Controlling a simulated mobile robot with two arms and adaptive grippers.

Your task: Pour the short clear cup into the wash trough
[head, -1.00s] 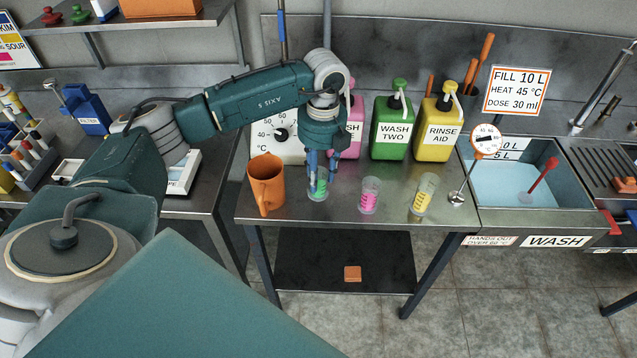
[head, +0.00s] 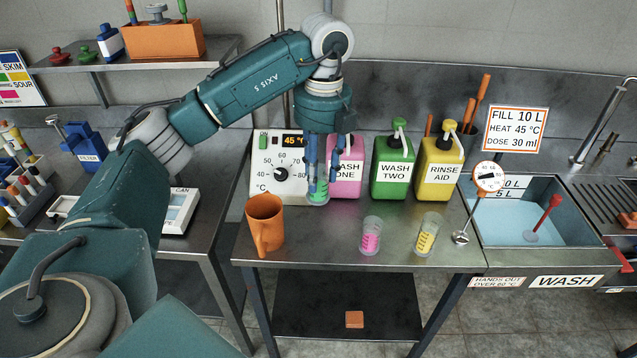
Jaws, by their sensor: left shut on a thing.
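A short clear cup (head: 318,194) with green in it is between the fingers of my left gripper (head: 319,183). The gripper is shut on it and holds it above the steel table, with the fingers hiding part of it. The cup looks about upright. The wash trough (head: 535,260) is at the right, with pale blue liquid inside and a WASH label on its front. Two more clear cups stand on the table, one with pink (head: 371,236) and one with yellow (head: 427,235). My right gripper is not in view.
An orange jug (head: 265,224) stands at the table's left. Pink (head: 347,172), green (head: 391,168) and yellow (head: 438,169) pump bottles line the back. A round gauge on a stem (head: 488,177) stands by the trough's left edge. A red-handled tool (head: 544,217) stands in the trough.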

